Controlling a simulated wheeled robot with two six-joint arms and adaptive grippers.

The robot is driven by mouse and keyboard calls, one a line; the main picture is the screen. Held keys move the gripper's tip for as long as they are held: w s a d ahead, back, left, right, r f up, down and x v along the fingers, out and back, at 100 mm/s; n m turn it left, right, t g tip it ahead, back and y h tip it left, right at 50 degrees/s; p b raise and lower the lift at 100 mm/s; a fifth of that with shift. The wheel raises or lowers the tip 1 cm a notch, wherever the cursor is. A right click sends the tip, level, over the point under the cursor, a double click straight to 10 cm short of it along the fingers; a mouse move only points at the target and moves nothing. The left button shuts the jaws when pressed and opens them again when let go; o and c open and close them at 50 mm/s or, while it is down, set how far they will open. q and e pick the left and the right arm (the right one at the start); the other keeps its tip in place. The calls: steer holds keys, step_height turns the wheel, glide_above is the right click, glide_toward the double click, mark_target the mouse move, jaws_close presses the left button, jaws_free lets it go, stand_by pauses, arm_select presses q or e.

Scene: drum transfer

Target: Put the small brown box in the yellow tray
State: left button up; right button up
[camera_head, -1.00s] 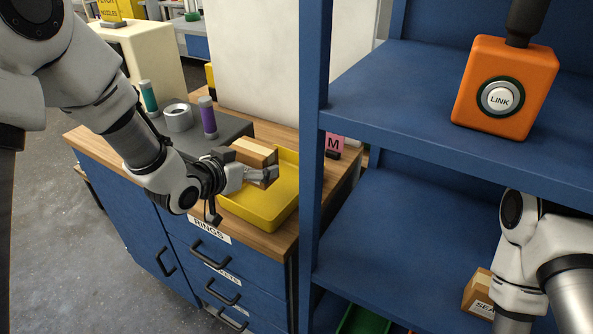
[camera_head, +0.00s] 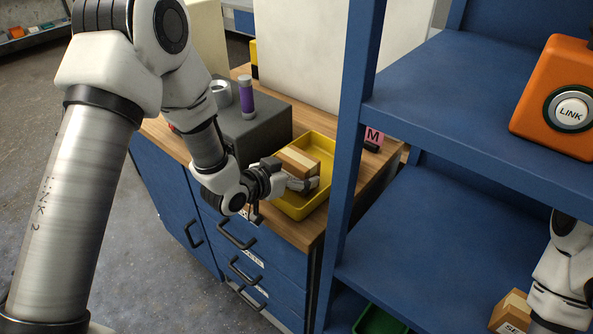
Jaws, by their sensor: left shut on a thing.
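The small brown box (camera_head: 296,162) is in my left gripper (camera_head: 294,178), which is shut on it. The box is over the yellow tray (camera_head: 318,146), within its outline in the view; I cannot tell whether it touches the tray floor. The tray sits on the wooden top of a blue drawer cabinet. My right arm shows at the lower right edge, by the blue shelf, but its gripper is not visible.
A grey block with a purple cylinder (camera_head: 246,98) and a grey ring (camera_head: 221,93) stands left of the tray. A blue shelf post (camera_head: 352,130) rises close right of it. An orange LINK box (camera_head: 556,98) and another brown box (camera_head: 511,312) are at the right.

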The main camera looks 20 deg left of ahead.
arm_select(q)
steer(key=shift+f, duration=0.2)
steer(key=o, duration=1)
